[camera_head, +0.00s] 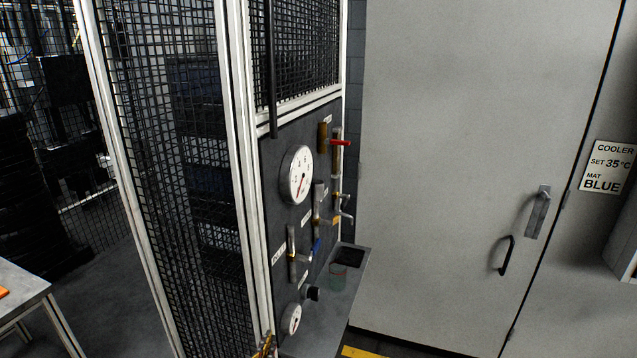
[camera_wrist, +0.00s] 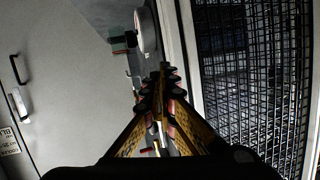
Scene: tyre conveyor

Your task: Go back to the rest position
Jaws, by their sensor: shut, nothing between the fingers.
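My gripper (camera_wrist: 163,85) shows in the wrist view, its two ribbed fingers drawn together with nothing held. It is in front of the dark valve panel (camera_head: 280,145), which it partly hides in the wrist view. That view is turned over compared with the head view. In the head view a small brass-coloured part (camera_head: 264,346) shows at the bottom edge; I cannot tell whether it is a fitting or my gripper.
The panel carries a large gauge (camera_head: 297,175), a small gauge (camera_head: 291,319), a red-handled valve (camera_head: 340,142) and a blue-handled valve (camera_head: 316,248). A grey shelf (camera_head: 325,310) holds a greenish glass (camera_head: 338,275). Mesh fencing (camera_head: 165,150) stands left, a grey door (camera_head: 450,150) right.

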